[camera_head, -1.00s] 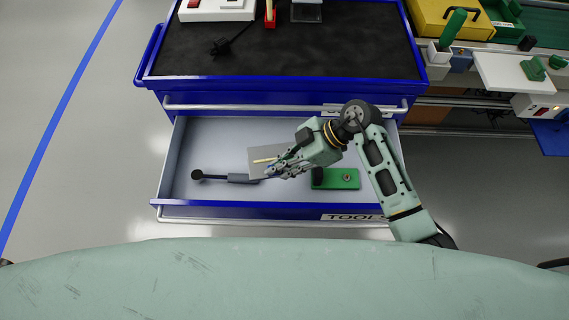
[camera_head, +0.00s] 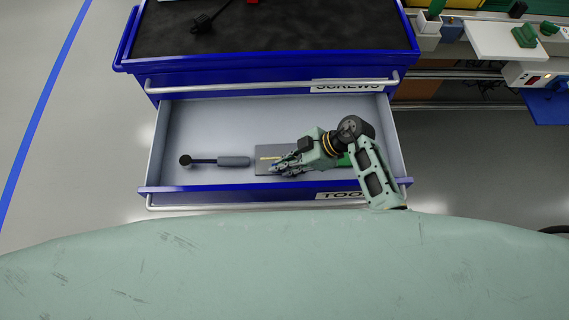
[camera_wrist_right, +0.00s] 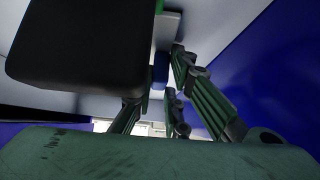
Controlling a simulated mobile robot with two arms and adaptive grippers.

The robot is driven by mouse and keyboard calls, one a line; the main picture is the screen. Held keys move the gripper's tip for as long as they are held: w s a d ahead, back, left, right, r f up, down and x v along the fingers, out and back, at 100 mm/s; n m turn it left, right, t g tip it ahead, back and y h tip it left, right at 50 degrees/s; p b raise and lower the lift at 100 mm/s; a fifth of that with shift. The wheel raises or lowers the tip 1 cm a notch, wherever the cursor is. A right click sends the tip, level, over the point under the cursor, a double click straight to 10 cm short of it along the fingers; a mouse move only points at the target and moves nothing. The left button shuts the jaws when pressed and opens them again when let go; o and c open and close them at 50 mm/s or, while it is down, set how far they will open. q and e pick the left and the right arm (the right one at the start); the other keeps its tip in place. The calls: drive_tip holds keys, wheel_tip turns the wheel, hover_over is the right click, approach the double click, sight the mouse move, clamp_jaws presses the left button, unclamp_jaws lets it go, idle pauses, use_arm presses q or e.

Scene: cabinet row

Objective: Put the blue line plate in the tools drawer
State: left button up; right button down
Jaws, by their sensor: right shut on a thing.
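The tools drawer (camera_head: 165,145) is pulled open below the drawer marked SCREWS. My right gripper (camera_head: 281,166) is inside it, low over the floor, with its fingers shut on the line plate. In the right wrist view a small blue part (camera_wrist_right: 160,68) shows between the fingers of my right gripper (camera_wrist_right: 166,98). The plate lies within the drawer walls; I cannot tell whether it touches the floor. My left gripper is out of view.
A dark tool with a round head and grey handle (camera_head: 233,161) lies left of the plate. A green block (camera_head: 345,161) lies to the right, partly hidden by my gripper. The blue cabinet's dark top (camera_head: 280,30) is behind. The drawer's back floor is free.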

drive_tip(key=c, duration=1.7)
unclamp_jaws()
drive_tip(key=p+v, duration=0.1)
drive_tip(key=v, duration=1.1)
drive_tip(key=shift+w+d, duration=0.1)
